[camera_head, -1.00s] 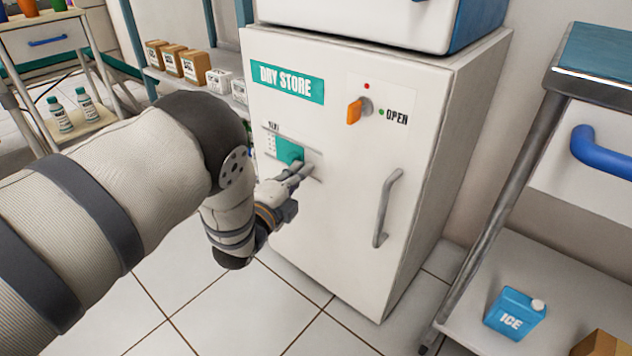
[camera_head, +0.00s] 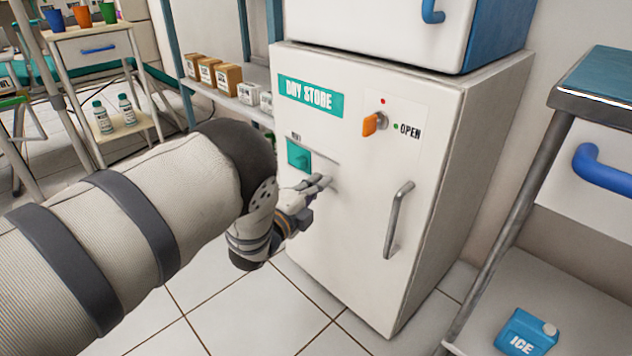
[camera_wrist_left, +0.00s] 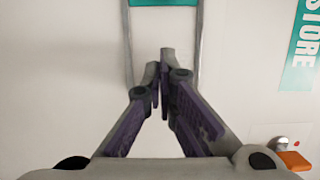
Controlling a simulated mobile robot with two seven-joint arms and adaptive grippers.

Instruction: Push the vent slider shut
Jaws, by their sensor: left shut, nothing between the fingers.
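The teal vent slider (camera_head: 299,155) sits at the left end of its track on the white DRY STORE cabinet front. No vent holes show beside it. In the left wrist view, the slider (camera_wrist_left: 163,2) shows only as a strip at the top edge, between two grey rails. My left gripper (camera_head: 326,181) is shut and empty, with its fingertips to the right of the slider, near the track. A gap shows between fingertips and slider. In the left wrist view the shut fingers (camera_wrist_left: 163,60) point toward the slider. My right gripper is not in view.
An orange knob (camera_head: 374,124) and a grey door handle (camera_head: 398,220) stick out from the cabinet to the right. A shelf with small boxes (camera_head: 228,79) is behind left. A trolley with a blue ICE container (camera_head: 526,333) stands right. The floor before the cabinet is clear.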

